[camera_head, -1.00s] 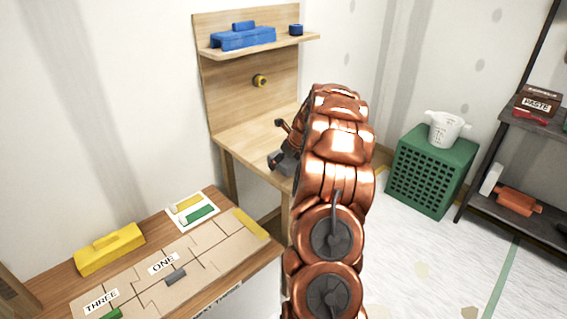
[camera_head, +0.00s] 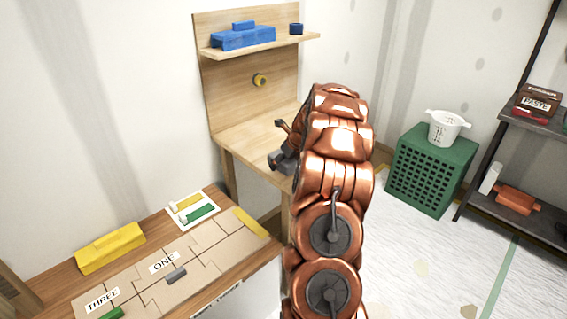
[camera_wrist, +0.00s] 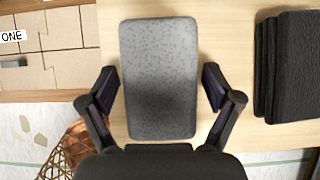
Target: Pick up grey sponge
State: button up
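The grey sponge (camera_wrist: 158,75) is a rounded, speckled rectangular block in the middle of the wrist view. It lies on the light wooden table (camera_wrist: 225,50), with a dark shadow over its lower half. My gripper (camera_wrist: 158,88) is open, with one finger on each side of the sponge's lower part. A narrow gap shows between each finger and the sponge. In the head view my copper arm hides the sponge, and my gripper (camera_head: 283,158) shows only partly at the wooden table (camera_head: 245,140).
Black folded cloth-like pieces (camera_wrist: 290,65) lie right of the sponge. A puzzle-like board (camera_head: 215,250) lies on the left table beside a yellow block (camera_head: 110,248). A shelf (camera_head: 250,46) carries blue items.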

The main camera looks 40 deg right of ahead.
jog(key=c, duration=0.9)
jog(key=shift+o, duration=0.2)
jog(key=shift+b, duration=0.3)
jog(key=shift+b, duration=0.3)
jog(key=shift+r, duration=0.25)
notch_tip(320, 180, up, 4)
jog(key=shift+f, duration=0.1)
jog(key=s+a, duration=0.3)
jog(key=s+a+r, duration=0.1)
jog(key=s+a, duration=0.3)
jog(key=s+a+b, duration=0.1)
jog(key=s+a, duration=0.3)
jog(key=shift+s+r, duration=0.15)
jog(key=shift+s, duration=0.05)
